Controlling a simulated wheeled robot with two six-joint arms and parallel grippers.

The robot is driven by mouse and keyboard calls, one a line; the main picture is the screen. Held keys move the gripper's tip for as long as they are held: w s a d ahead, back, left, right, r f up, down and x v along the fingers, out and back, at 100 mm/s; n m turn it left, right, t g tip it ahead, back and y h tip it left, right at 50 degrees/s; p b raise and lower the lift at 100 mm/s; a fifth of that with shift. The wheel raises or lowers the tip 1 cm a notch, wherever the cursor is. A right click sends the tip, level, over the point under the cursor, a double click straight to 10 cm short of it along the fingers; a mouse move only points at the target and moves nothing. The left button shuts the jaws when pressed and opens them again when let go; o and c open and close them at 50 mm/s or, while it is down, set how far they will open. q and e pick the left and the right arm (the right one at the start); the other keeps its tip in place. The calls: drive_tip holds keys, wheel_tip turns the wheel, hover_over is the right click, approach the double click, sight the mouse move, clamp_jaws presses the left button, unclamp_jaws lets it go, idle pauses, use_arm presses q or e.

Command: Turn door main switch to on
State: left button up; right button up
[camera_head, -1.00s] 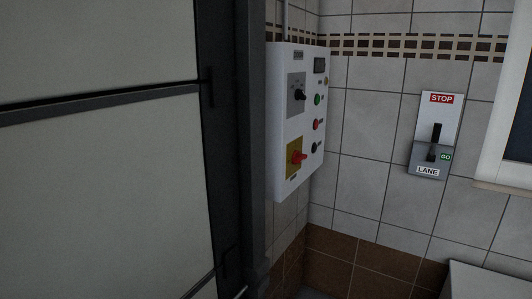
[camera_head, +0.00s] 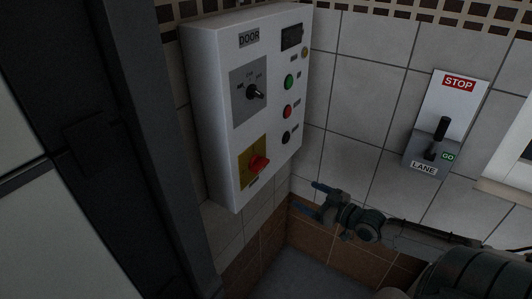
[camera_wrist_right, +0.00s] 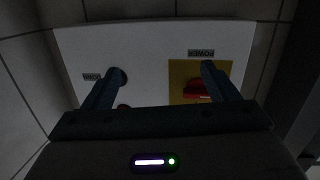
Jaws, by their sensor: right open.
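The white door control box (camera_head: 212,120), labelled DOOR, hangs on the tiled wall. Low on its front is a red rotary switch (camera_head: 259,163) on a yellow plate (camera_head: 244,168); its turn position is hard to read. My right gripper (camera_head: 309,197) is open and empty, below and right of the red switch and apart from it. In the right wrist view the red switch (camera_wrist_right: 197,91) shows upside down near the right-hand finger, partly hidden, with a POWER label (camera_wrist_right: 205,53). My left gripper is not in view.
The box also carries a black selector knob (camera_head: 255,92), a green button (camera_head: 289,81), a red button (camera_head: 288,111) and a black button (camera_head: 286,137). A STOP/GO lane lever panel (camera_head: 437,125) is on the right wall. A dark door frame (camera_head: 150,150) stands close left.

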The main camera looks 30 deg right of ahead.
sight(264, 166)
drive_tip(key=a+r+n+y+p, duration=0.1)
drive_tip(key=a+r+y, duration=0.2)
drive_tip(key=a+r, duration=0.5)
drive_tip(key=w+b, duration=0.2)
drive_tip(key=w+r+b, duration=0.1)
drive_tip(key=w+b, duration=0.1)
drive_tip(key=w, duration=0.1)
drive_tip(key=w+a+r+b, duration=0.1)
drive_tip(key=w+b, duration=0.1)
drive_tip(key=shift+w+r, duration=0.1)
drive_tip(key=shift+w, duration=0.15)
drive_tip(key=shift+x, duration=0.75)
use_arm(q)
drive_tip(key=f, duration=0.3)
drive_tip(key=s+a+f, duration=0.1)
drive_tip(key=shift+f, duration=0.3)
use_arm(e)
drive_tip(key=shift+w+a, duration=0.2)
drive_tip(key=shift+w, duration=0.05)
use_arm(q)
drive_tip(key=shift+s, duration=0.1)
use_arm(e)
drive_tip(key=c, duration=1)
